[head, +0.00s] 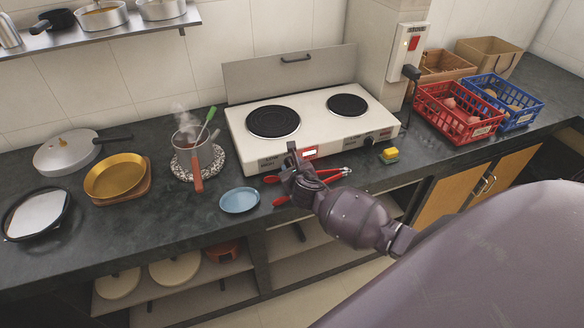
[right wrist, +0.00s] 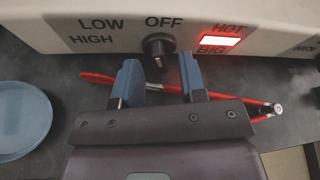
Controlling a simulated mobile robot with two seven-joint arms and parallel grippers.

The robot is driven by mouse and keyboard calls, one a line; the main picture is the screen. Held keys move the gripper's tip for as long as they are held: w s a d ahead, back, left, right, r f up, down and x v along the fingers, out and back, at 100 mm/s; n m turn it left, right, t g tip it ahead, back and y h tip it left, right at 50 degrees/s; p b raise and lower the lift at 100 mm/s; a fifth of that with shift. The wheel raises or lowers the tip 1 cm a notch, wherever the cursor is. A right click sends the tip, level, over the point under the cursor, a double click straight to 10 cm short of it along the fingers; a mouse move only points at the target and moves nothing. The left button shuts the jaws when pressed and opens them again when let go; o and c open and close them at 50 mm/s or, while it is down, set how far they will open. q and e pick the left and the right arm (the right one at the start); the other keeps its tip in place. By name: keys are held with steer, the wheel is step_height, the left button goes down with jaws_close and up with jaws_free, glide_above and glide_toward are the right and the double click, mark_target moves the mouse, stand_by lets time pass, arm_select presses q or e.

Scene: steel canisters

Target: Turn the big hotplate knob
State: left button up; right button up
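The white hotplate (head: 320,118) stands on the counter with two black burners, the left one larger. In the right wrist view, the big knob (right wrist: 158,46) is a black dial on the hotplate's front panel, with LOW, HIGH and OFF around it and BIG to its right. Its ridge points down. My right gripper (head: 292,160) is in front of the panel's left part and hides this knob in the head view. In the right wrist view, the right gripper (right wrist: 160,66) is open, its two fingers either side of and below the knob, no contact visible. My left gripper is not in view.
A red light (right wrist: 220,40) glows beside the knob. A blue plate (head: 239,200) and a steaming pot (head: 196,158) are to the left. A yellow block (head: 389,155) and a red crate (head: 457,113) are right.

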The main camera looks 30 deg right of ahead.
steer(key=shift+w+d+f, duration=0.2)
steer(key=shift+w+f, duration=0.05)
steer(key=shift+w, duration=0.35)
jaws_close()
steer(key=shift+d+r+m+y+p, duration=0.1)
steer(key=shift+r+m+y+p, duration=0.1)
steer(key=shift+m+y+p, duration=0.4)
steer(key=shift+d+m+p, duration=0.1)
steer(key=shift+m+p, duration=0.3)
steer(key=shift+p, duration=0.15)
steer(key=shift+f+m+y, duration=0.1)
steer(key=shift+m+y, duration=0.2)
steer(key=shift+y, duration=0.1)
jaws_free()
